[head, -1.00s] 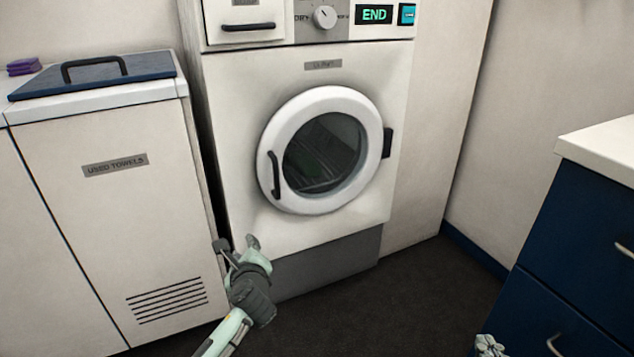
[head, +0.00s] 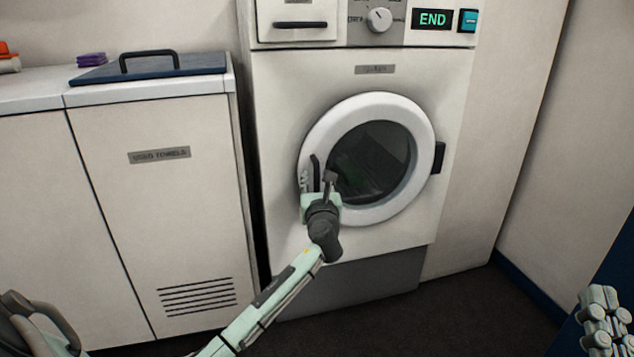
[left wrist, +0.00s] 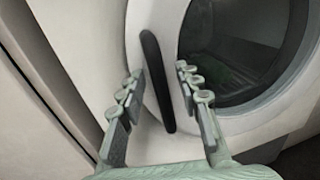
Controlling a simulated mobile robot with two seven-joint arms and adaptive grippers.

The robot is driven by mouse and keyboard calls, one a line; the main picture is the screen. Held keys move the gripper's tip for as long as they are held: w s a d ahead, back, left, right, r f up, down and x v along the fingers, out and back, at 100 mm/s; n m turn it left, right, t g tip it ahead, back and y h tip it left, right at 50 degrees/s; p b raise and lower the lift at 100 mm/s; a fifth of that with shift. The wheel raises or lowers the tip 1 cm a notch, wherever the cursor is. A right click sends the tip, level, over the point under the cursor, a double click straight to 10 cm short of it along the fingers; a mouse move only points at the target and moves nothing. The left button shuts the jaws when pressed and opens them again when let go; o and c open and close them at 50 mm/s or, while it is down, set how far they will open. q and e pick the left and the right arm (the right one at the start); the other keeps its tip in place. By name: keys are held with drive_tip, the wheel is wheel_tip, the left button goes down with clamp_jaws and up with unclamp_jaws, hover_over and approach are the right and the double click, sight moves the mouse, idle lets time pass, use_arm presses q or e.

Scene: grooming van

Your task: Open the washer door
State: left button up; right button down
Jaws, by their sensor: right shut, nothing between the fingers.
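The washer (head: 275,85) stands ahead with its round white door (head: 405,205) closed. The door has a dark glass window and a dark hinge block on its right side. Its black vertical handle (head: 315,172) is on the left of the door ring. The handle also shows in the left wrist view (left wrist: 156,75). My left gripper (head: 318,180) is at the handle. In the left wrist view its fingers (left wrist: 158,78) are open, one on each side of the handle, with gaps visible. My right gripper (head: 602,305) is shut and empty at the lower right, away from the washer.
A used-towels cabinet (head: 160,210) with a blue handled lid (head: 200,65) stands left of the washer. A dark blue drawer unit (head: 615,265) is at the right edge. The dark floor (head: 470,310) before the washer is clear.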

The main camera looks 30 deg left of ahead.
use_arm(q)
clamp_jaws()
drive_tip(key=shift+d, duration=0.1)
idle(0.6)
